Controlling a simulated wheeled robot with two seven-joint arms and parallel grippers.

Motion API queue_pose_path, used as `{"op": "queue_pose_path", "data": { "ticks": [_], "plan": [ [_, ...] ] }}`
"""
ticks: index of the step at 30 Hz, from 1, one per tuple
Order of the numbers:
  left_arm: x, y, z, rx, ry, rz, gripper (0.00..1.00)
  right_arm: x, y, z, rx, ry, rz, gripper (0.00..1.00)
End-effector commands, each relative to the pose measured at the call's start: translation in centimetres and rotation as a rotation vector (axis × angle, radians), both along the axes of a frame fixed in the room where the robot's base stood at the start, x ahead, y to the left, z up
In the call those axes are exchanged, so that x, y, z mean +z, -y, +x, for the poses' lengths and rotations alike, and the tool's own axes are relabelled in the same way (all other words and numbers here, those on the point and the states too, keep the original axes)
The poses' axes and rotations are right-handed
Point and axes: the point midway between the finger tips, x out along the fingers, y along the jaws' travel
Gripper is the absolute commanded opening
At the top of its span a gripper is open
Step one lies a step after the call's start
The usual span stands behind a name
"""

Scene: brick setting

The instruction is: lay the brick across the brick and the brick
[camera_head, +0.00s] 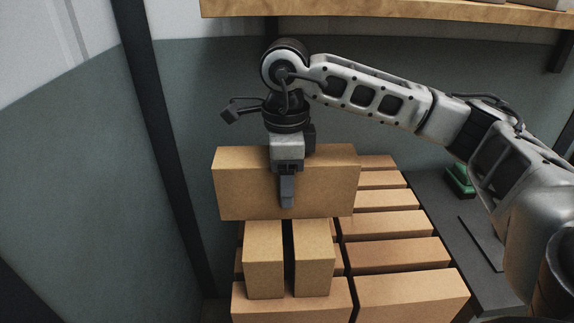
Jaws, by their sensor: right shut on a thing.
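My right gripper (287,190) comes down from above and is shut on a tan brick (240,185). One dark finger shows on the brick's near face; the other is hidden behind it. The held brick is upright on its long edge, its length running left to right. Below and nearer stand two tan bricks side by side, the left brick (264,262) and the right brick (313,260), with a narrow dark gap between them. The held brick hides their far ends, and I cannot tell whether it touches them. My left gripper is not in view.
Rows of flat tan bricks (410,290) lie beneath and to the right. A dark surface (445,205) with a green object (460,180) is at the right. A wooden shelf (400,12) hangs above, and a dark post (160,130) stands at the left.

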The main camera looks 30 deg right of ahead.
Motion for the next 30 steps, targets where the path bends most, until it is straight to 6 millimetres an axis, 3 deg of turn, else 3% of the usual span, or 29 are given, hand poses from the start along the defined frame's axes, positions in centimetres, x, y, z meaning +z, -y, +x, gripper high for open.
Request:
{"op": "queue_pose_path", "data": {
  "ticks": [5, 6, 8, 20, 23, 30],
  "plan": [
    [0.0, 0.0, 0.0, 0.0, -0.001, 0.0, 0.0, -0.3, 0.0, 0.0, 0.0, 0.0, 0.001, 0.0],
    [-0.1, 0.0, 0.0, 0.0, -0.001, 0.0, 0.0, -0.6, 0.0, -0.1, 0.001, -0.007, 0.0, 0.61],
    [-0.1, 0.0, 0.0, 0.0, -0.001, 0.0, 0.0, -0.7, 0.0, -0.1, 0.001, -0.009, -0.001, 0.78],
    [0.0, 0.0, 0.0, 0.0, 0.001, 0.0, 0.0, 0.3, -0.1, 0.0, 0.0, -0.001, 0.001, 0.8],
    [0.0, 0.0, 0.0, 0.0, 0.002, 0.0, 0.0, 1.8, -0.1, 0.1, 0.001, 0.001, 0.002, 0.8],
    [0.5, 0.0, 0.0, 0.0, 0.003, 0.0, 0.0, 7.3, -0.1, 0.1, 0.001, 0.002, 0.0, 0.8]
  ]
}}
